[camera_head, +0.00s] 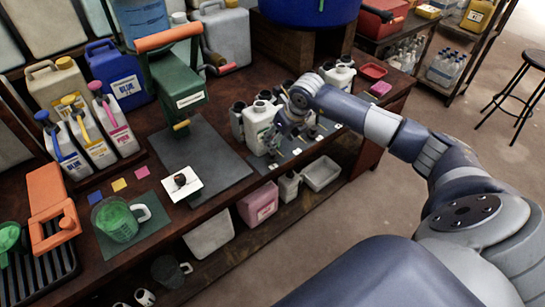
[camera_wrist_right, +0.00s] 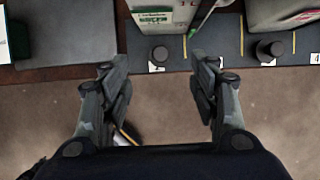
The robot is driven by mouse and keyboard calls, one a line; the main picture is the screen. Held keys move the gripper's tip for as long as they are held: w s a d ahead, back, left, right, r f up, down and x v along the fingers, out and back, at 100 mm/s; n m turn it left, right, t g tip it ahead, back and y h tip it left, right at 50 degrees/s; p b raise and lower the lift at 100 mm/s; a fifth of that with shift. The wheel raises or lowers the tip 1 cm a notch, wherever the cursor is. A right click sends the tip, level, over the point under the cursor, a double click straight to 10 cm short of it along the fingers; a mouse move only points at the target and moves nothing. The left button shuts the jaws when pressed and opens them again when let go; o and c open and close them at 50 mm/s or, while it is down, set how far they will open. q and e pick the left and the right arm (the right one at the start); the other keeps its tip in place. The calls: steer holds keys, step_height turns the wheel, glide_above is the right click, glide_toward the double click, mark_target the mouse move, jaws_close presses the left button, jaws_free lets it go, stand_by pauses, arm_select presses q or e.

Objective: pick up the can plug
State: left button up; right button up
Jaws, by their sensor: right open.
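Small dark plugs stand on a dark numbered mat at the bench's front edge. In the right wrist view one dark plug (camera_wrist_right: 160,54) is by a white tag, and another dark plug (camera_wrist_right: 269,50) is farther right. I cannot tell which is the can plug. A white can with a green label (camera_head: 258,126) stands behind them; it also shows in the right wrist view (camera_wrist_right: 163,16). My right gripper (camera_wrist_right: 155,70) is open and empty, with the first plug ahead between its fingers. In the head view the right gripper (camera_head: 284,134) is beside the can. My left gripper is not in view.
A dark knob on a white card (camera_head: 182,182) lies near a green press (camera_head: 177,92). A green jug (camera_head: 119,222) stands at the left front. Several jugs line the back. A lower shelf under the bench holds a pink container (camera_head: 259,203). The floor in front is clear.

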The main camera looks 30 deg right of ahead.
steer(key=b, duration=0.3)
glide_above(276, 160)
step_height(276, 160, down, 5)
steer(key=shift+s+a+r, duration=0.1)
steer(key=shift+r, duration=0.1)
steer(key=shift+f+b, duration=0.25)
steer(key=shift+b, duration=0.05)
steer(key=b+x, duration=0.3)
steer(key=x, duration=0.1)
steer(key=shift+f, duration=0.3)
steer(key=shift+w+f+b, duration=0.2)
steer(key=shift+f+b, duration=0.15)
steer(key=shift+b, duration=0.1)
steer(key=shift+r, duration=0.1)
steer(key=c, duration=0.7)
